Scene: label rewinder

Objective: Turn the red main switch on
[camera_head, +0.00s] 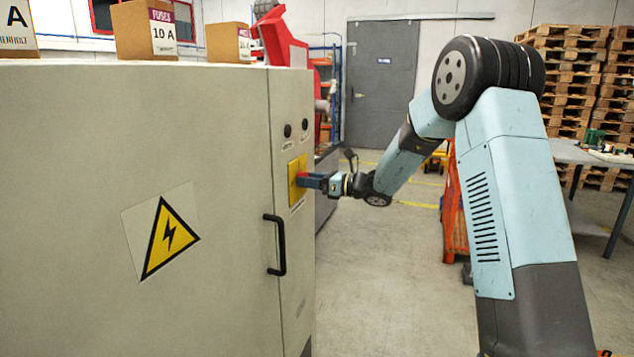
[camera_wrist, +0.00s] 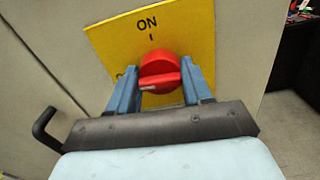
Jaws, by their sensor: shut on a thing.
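The red main switch (camera_wrist: 160,66) is a round knob with a raised grip bar, on a yellow plate (camera_wrist: 110,40) marked ON at the top. The bar lies roughly crosswise in the wrist view, its white mark at the left end, away from the ON mark. My gripper (camera_wrist: 163,82) has one blue finger on each side of the knob and is shut on it. In the head view my gripper (camera_head: 312,181) reaches the yellow plate (camera_head: 297,167) on the cabinet's narrow side, and hides most of the knob.
The grey cabinet (camera_head: 205,260) fills the left, with a black door handle (camera_head: 280,245) below the switch and two small black knobs above it. Fuse boxes (camera_head: 143,30) stand on top. Open floor (camera_head: 380,270) lies right of the cabinet. A table (camera_head: 575,153) is at the right.

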